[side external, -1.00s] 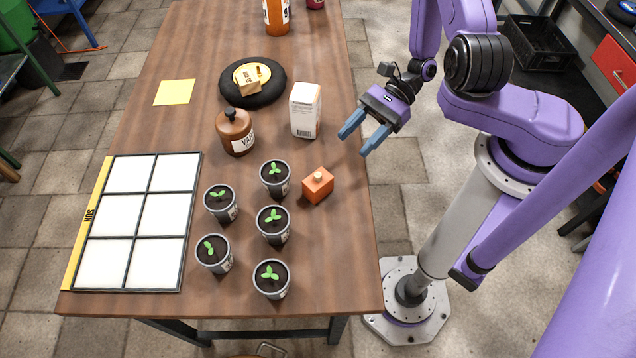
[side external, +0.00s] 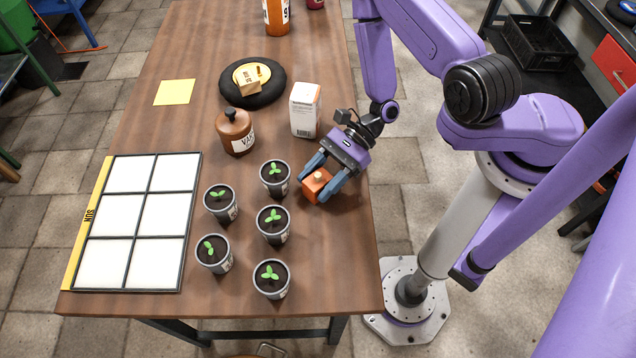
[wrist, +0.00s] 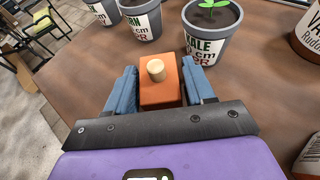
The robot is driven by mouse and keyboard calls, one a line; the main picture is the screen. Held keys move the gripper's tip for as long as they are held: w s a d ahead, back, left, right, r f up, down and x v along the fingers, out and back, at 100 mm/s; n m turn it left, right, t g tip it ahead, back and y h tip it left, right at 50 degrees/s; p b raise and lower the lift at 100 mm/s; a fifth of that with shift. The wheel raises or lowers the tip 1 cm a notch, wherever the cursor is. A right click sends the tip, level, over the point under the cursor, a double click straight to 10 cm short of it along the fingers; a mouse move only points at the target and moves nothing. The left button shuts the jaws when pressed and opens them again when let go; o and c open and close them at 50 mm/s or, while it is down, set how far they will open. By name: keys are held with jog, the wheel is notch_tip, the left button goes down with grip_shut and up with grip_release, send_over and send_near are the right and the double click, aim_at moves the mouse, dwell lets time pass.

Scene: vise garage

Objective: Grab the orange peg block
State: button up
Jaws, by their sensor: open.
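The orange peg block (side external: 316,184) stands upright on the wooden table with a pale round peg on top. It also shows in the wrist view (wrist: 160,93). My gripper (side external: 322,185) is open, its blue fingers on either side of the block. In the wrist view the fingers of my gripper (wrist: 161,92) flank the block, with a small gap visible at the right finger; contact on the left is hard to tell. The lower part of the block is partly hidden by the gripper body.
Several potted seedlings (side external: 273,224) stand left of the block, one close beyond it in the wrist view (wrist: 212,30). A white carton (side external: 305,112) stands just behind my gripper. A brown jar (side external: 236,132) and a white gridded panel (side external: 137,222) are further left. The table's front right is clear.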

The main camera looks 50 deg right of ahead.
jog(key=shift+x, duration=1.05)
jog(key=c, duration=0.7)
jog(key=shift+c, duration=0.3)
jog(key=shift+r, duration=0.15)
